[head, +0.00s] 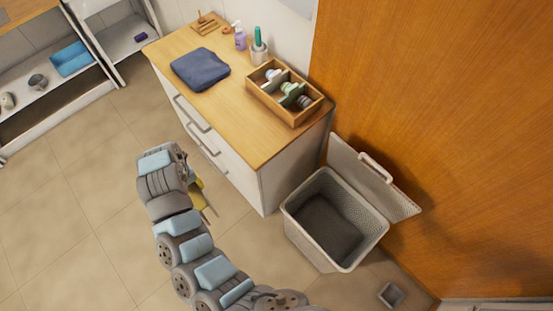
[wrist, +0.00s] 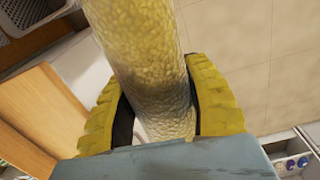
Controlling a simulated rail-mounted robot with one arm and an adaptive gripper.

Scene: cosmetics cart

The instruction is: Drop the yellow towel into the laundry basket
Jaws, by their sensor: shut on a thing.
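The yellow towel (wrist: 138,45) is a rolled, nubbly cloth between the yellow fingers of my gripper (wrist: 155,80) in the wrist view. The fingers press on it from both sides, and it extends beyond them out of the picture. In the head view my arm mostly hides the gripper; a small yellow patch (head: 197,200) shows beside the wrist, in front of the cabinet and left of the basket. The laundry basket (head: 304,238) is pale and woven, with its lid (head: 375,178) open. Its inside looks dark and empty. Part of it appears at the top left in the wrist view (wrist: 40,27).
A white cabinet (head: 215,148) with a wooden top stands left of the basket. On it are a folded blue towel (head: 200,69) and a divided wooden box (head: 290,93). The tiled floor at left is clear.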

